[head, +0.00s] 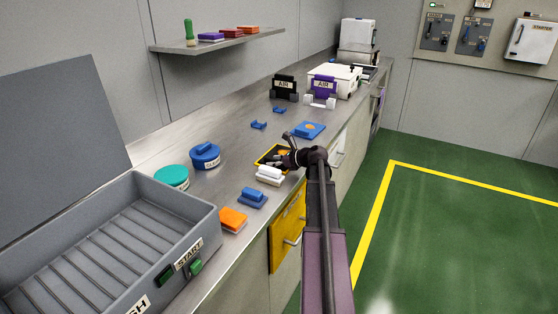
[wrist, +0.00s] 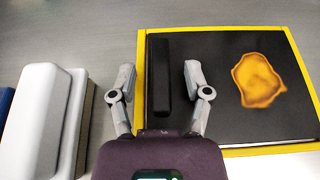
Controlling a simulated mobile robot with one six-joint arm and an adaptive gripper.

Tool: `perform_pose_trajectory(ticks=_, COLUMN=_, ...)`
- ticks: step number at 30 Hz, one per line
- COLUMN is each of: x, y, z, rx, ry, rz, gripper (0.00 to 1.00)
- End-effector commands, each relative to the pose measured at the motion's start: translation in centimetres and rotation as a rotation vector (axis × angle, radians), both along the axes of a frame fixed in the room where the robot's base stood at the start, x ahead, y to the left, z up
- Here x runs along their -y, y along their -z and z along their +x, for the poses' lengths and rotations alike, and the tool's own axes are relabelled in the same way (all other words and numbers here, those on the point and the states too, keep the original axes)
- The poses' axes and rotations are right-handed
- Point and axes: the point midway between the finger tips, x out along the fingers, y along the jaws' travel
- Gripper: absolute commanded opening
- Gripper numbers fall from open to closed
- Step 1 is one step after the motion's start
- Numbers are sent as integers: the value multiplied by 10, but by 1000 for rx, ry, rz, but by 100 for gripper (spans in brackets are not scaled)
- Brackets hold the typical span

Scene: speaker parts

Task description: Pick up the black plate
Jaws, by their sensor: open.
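The black plate (wrist: 215,105) has a raised black bar (wrist: 158,75) along its left side and an orange blotch (wrist: 257,80) on its face. A yellow border runs around it. In the head view the plate (head: 262,161) lies on the metal counter, partly hidden by my arm. My gripper (wrist: 160,74) is open and empty. In the wrist view its fingers appear on either side of the bar, the left one outside the yellow border. I cannot tell how high the fingertips are above the plate. My gripper also shows in the head view (head: 284,153).
A white block (head: 270,174) stands close to the plate's left, also in the wrist view (wrist: 38,120). Blue (head: 252,197) and orange (head: 233,218) blocks lie nearer. A blue plate (head: 309,130) lies beyond. A grey open bin (head: 205,245) fills the near left.

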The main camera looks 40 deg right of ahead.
Motion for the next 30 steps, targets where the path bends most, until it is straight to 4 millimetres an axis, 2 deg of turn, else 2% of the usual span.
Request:
perform_pose_trajectory(ticks=11, x=0, y=0, z=0, rx=0, ry=0, rz=0, gripper=63)
perform_pose_trajectory(ticks=14, x=0, y=0, z=0, rx=0, ry=0, rz=0, gripper=36)
perform_pose_trajectory(ticks=15, x=0, y=0, z=0, rx=0, ry=0, rz=0, gripper=24)
perform_pose_trajectory(ticks=18, x=0, y=0, z=0, rx=0, ry=0, rz=0, gripper=0)
perform_pose_trajectory(ticks=30, x=0, y=-1, z=0, rx=0, ry=-1, rz=-1, gripper=0)
